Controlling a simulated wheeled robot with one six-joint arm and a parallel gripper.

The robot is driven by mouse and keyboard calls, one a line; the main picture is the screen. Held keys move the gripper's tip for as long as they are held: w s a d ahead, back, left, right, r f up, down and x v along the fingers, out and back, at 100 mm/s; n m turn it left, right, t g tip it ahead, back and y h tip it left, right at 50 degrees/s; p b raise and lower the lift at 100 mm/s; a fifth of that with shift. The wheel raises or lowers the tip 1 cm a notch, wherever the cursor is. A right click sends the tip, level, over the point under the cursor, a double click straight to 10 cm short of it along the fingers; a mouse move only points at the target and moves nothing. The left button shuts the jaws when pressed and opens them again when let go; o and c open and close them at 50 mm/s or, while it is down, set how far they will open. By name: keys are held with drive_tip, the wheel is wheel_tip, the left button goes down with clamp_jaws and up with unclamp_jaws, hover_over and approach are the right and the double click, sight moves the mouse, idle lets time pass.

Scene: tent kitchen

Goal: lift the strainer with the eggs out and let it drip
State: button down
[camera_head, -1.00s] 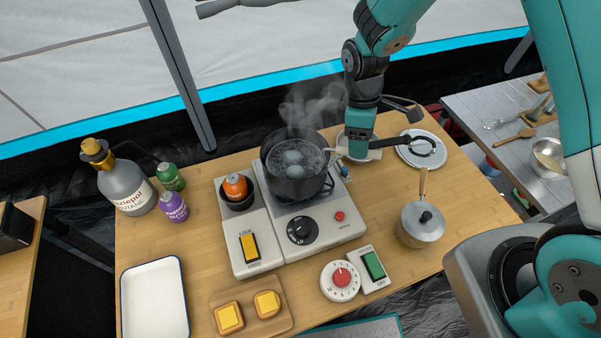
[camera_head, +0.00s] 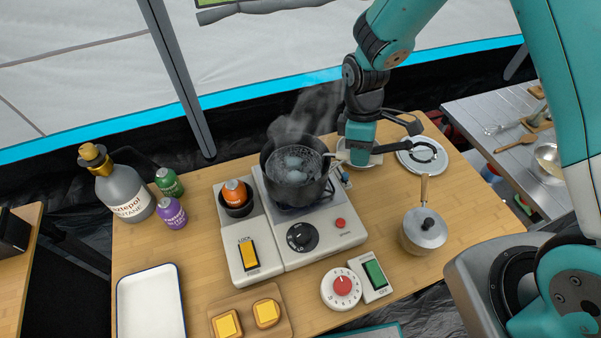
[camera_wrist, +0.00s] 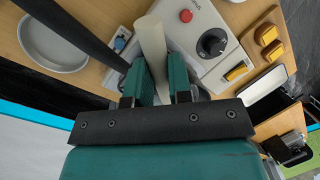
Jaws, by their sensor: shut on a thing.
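The dark pot (camera_head: 290,196) stands on the burner of the pale stove, and steam rises from it. Pale eggs (camera_head: 292,163) sit inside the pot within the wire strainer (camera_head: 318,164). Whether they are under water is hard to tell. My gripper (camera_head: 350,158) is just right of the pot's rim. In the wrist view my gripper (camera_wrist: 158,85) is shut on the strainer's pale handle (camera_wrist: 151,38). The pot's black handle (camera_wrist: 72,30) runs beside it, apart from the jaws. The strainer's basket is not clearly seen in the wrist view.
A small lidded saucepan (camera_head: 423,230) stands at front right. A white tray (camera_head: 150,305), a timer (camera_head: 341,288) and bottles (camera_head: 125,190) are around the stove.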

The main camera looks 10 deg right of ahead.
wheel_tip(320, 180, up, 13)
drive_tip(key=p, duration=1)
drive_tip(key=shift+f, duration=0.15)
drive_tip(key=shift+d+f+b, duration=0.1)
drive_tip(key=shift+f+b, duration=0.3)
drive_tip(key=shift+f, duration=0.05)
drive_tip(key=shift+r, duration=0.1)
idle(2.5)
drive_tip(key=shift+r+p, duration=1.6)
drive_tip(key=shift+r, duration=0.85)
